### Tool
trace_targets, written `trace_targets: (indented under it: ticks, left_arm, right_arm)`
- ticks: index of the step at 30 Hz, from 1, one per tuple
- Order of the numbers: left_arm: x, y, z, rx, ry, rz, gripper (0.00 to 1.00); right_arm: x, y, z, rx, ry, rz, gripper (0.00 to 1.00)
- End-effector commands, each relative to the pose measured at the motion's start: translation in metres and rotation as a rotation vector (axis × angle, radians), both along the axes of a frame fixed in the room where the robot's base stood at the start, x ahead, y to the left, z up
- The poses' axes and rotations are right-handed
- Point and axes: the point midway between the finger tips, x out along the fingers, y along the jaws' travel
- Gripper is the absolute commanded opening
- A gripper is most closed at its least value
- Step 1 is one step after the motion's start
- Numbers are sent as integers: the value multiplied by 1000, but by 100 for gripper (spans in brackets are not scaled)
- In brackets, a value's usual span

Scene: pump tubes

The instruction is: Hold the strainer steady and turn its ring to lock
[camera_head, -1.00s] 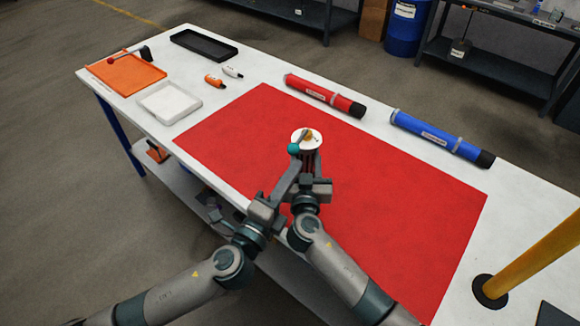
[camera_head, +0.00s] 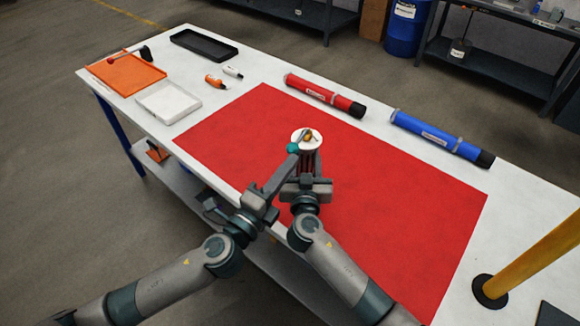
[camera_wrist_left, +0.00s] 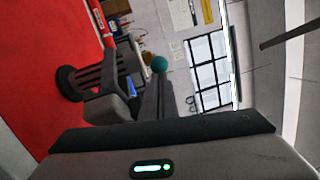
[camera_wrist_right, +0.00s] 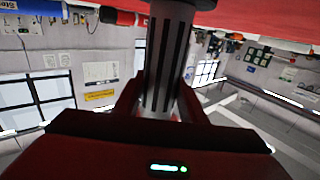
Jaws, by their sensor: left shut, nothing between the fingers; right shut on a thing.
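The strainer (camera_head: 306,153) stands upright on the red mat, with a pale round top and dark slots down its side. In the right wrist view the slotted strainer (camera_wrist_right: 163,62) rises between the fingers of my right gripper (camera_wrist_right: 158,100), which is shut on its body. My left gripper (camera_head: 286,163) is shut and empty, its fingers pointing to the strainer's left side. A teal ball (camera_head: 293,148) sits at those fingertips beside the top rim; I cannot tell what it is fixed to. A small brown-and-grey piece (camera_head: 308,136) shows on the top. The ring's lock state is unclear.
The red mat (camera_head: 400,190) is clear around the strainer. A red tube (camera_head: 320,94) and a blue tube (camera_head: 435,136) lie behind it. An orange tray (camera_head: 125,75), white tray (camera_head: 168,102) and black tray (camera_head: 204,45) are at the left. A yellow post (camera_head: 530,260) stands right.

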Motion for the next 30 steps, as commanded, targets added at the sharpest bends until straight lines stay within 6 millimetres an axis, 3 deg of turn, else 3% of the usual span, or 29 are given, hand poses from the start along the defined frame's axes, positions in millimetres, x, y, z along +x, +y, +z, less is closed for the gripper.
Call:
trace_targets:
  ticks: [30]
  left_arm:
    - [26,44,1,-1,0,-456,0]
  right_arm:
    - [-1,3,0,-1,0,5,1]
